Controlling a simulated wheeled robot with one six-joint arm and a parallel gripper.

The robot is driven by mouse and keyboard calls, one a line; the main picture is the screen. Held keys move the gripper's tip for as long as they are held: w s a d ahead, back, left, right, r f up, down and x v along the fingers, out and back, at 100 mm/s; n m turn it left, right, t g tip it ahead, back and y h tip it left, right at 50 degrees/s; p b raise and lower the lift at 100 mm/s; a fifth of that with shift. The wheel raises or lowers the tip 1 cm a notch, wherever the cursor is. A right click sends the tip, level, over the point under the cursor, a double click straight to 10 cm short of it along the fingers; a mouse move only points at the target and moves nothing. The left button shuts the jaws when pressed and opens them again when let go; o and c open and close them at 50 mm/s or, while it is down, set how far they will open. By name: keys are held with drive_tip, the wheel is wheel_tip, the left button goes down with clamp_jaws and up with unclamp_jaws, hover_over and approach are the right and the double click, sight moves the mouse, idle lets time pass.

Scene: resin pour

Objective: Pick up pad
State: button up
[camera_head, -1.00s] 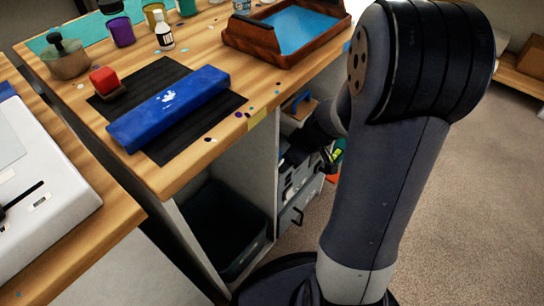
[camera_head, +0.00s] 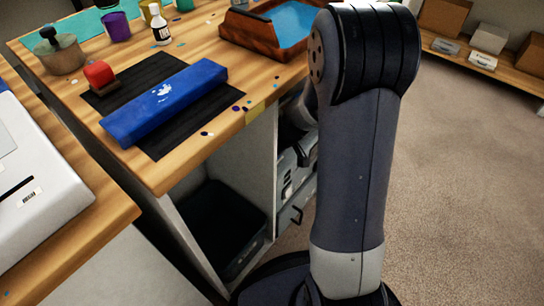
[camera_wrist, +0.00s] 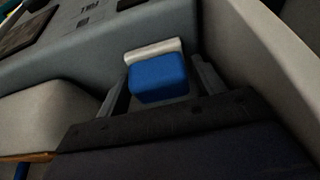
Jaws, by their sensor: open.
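A blue block with a pale strip along its far edge, which looks like the pad (camera_wrist: 160,82), is in the middle of the wrist view. My gripper (camera_wrist: 160,70) is open, with one dark finger on each side of this block. Narrow gaps seem to show beside the block, but I cannot tell whether a finger touches it. In the head view my arm hides most of the gripper beside the cabinet, and I cannot make out the pad there.
A wooden worktable (camera_head: 180,165) holds a blue case (camera_head: 165,100) on a black mat (camera_head: 160,147), a red block (camera_head: 99,74) and a wooden tray (camera_head: 270,43). Under it are a dark bin (camera_head: 215,215) and drawers (camera_head: 297,205). Open carpet lies to the right.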

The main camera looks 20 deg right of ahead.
drive_tip(key=shift+c, duration=0.4)
drive_tip(key=c, duration=0.7)
drive_tip(key=shift+r, duration=0.15)
drive_tip(key=shift+r, duration=0.25)
drive_tip(key=s+d, duration=0.3)
drive_tip(key=s, duration=0.2)
drive_tip(key=s+d, duration=0.7)
drive_tip(key=s, duration=0.2)
drive_tip(key=shift+s+d+r, duration=0.3)
drive_tip(key=shift+s+r, duration=0.05)
drive_tip(key=shift+r, duration=0.05)
